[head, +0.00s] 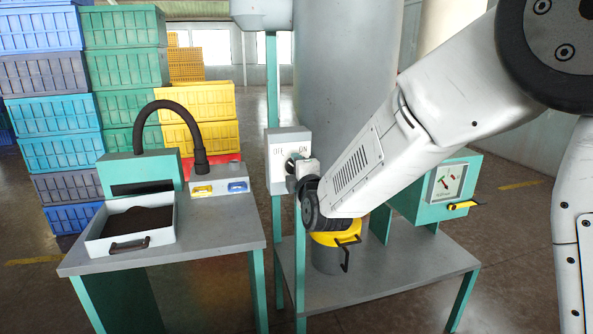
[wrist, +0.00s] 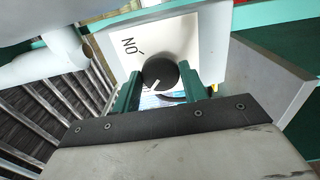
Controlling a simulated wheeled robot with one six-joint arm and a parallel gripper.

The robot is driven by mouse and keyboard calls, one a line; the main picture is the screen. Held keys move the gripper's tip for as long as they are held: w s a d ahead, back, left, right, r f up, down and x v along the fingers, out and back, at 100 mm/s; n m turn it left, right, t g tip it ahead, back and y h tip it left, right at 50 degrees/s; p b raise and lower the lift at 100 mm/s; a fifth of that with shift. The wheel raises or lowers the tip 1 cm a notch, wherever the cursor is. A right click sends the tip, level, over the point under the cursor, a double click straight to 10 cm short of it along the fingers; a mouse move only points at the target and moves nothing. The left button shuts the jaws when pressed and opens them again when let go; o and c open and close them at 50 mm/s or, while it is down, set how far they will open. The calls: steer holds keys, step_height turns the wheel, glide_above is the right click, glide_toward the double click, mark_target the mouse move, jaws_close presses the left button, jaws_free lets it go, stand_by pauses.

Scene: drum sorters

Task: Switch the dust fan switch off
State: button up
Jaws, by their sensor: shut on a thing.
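The switch box (head: 280,138) is a pale grey box on a green post, with "OFF" on the left and "ON" on the right of its face. Its black round knob (head: 291,163) is partly hidden by my gripper (head: 306,168). In the wrist view the knob (wrist: 161,74) sits between the two green fingers of my gripper (wrist: 160,77), which are shut on it. A white mark shows on the knob, turned away from the "ON" lettering (wrist: 131,47). The "OFF" lettering is not seen in the wrist view.
Left of the switch, a grey table (head: 215,225) holds a tray of dark material (head: 133,240) and a black hose (head: 190,118). A large grey cylinder (head: 345,80) stands behind the switch. A green gauge box (head: 430,195) is at right. Stacked crates (head: 130,70) fill the back left.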

steer(key=shift+f, duration=0.1)
steer(key=o, duration=1)
steer(key=shift+s, duration=0.15)
steer(key=v, duration=0.7)
steer(key=shift+s, duration=0.3)
steer(key=shift+d, duration=0.1)
